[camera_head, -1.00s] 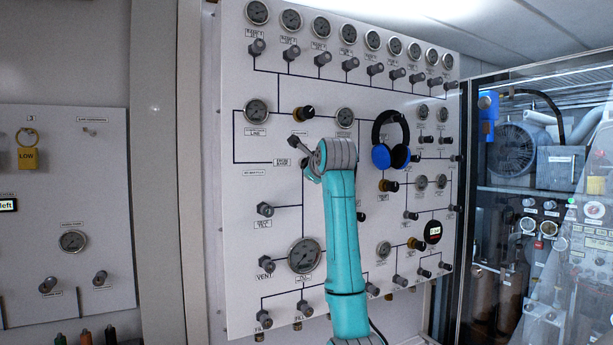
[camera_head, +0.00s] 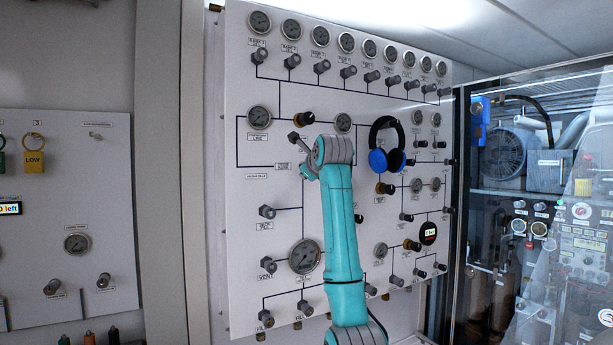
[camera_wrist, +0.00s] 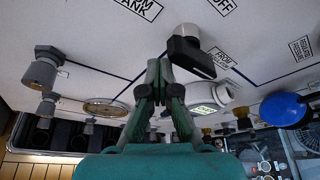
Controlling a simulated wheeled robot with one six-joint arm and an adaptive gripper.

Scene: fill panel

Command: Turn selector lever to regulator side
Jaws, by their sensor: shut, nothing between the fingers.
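The selector lever (camera_wrist: 192,52) shows in the wrist view as a black handle with a pale rounded end, standing out from the white panel. Labels around it include one ending in "ANK" (camera_wrist: 140,7), "OFF" (camera_wrist: 222,5) and one beginning "FROM" (camera_wrist: 220,58). My gripper (camera_wrist: 160,66) is shut and empty, its teal fingers together just left of the lever. Whether a fingertip touches the lever I cannot tell. In the head view the lever area is left of my grey wrist, and my fingers are mostly hidden.
The white panel (camera_head: 245,215) carries several gauges and knobs. Blue headphones (camera_head: 387,148) hang right of my arm. In the wrist view, a round fitting (camera_wrist: 212,95) is close right of my fingers, and a grey knob (camera_wrist: 42,68) is at the left. A glass-fronted cabinet stands right.

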